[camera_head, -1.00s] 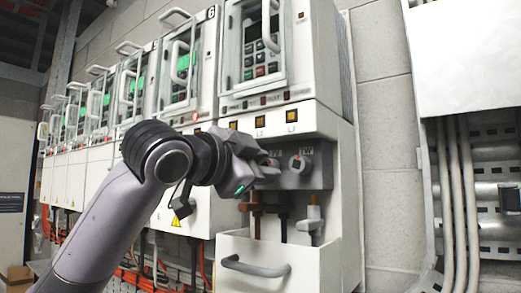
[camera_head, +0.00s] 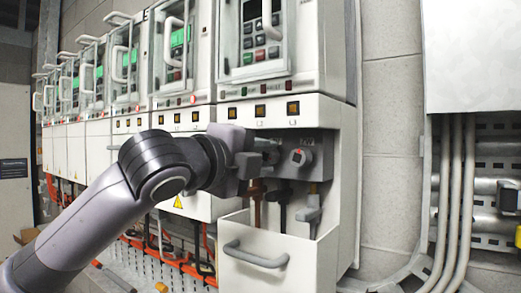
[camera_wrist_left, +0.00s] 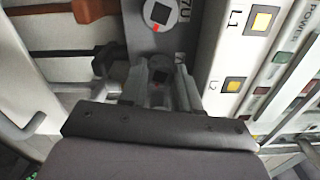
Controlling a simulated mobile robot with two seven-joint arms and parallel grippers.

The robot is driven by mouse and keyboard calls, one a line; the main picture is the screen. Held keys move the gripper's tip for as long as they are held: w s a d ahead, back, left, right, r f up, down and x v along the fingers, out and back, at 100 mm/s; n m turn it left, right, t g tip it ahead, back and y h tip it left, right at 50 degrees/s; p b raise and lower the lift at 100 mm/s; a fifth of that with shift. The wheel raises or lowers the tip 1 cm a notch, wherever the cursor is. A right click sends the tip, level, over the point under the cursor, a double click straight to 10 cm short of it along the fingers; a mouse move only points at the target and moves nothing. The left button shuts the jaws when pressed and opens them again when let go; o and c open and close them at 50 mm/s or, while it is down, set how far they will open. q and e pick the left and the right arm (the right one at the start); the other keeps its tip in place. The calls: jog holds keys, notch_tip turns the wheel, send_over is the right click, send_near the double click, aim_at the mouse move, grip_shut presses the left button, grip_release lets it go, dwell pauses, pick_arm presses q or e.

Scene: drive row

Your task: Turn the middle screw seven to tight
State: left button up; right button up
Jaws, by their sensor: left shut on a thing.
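The grey terminal block (camera_head: 322,160) sits in the recess under the yellow lamps. My left gripper (camera_head: 257,160) reaches in from the left and hides much of the middle screw in the head view. In the left wrist view my left gripper (camera_wrist_left: 160,92) is shut with its fingers around the middle screw (camera_wrist_left: 160,75), which lines up with lamp L2. The neighbouring screw 7U (camera_wrist_left: 160,13) has a square socket and a red mark. The right-hand screw (camera_head: 298,157) is uncovered and also shows a red mark. My right gripper is out of view.
Brown, dark and grey cable ends (camera_head: 283,205) hang below the block. A white drawer front with a grey handle (camera_head: 255,255) projects below them. The panel with lamps (camera_head: 260,111) is just above. A white cabinet (camera_head: 472,55) and conduits (camera_head: 455,200) stand at the right.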

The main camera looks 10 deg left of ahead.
pick_arm(q)
jog(key=shift+m, duration=0.6)
jog(key=o, duration=1.1)
jog(key=shift+c, duration=0.2)
jog(key=b+v, duration=0.1)
jog(key=v, duration=0.6)
jog(key=shift+b, duration=0.4)
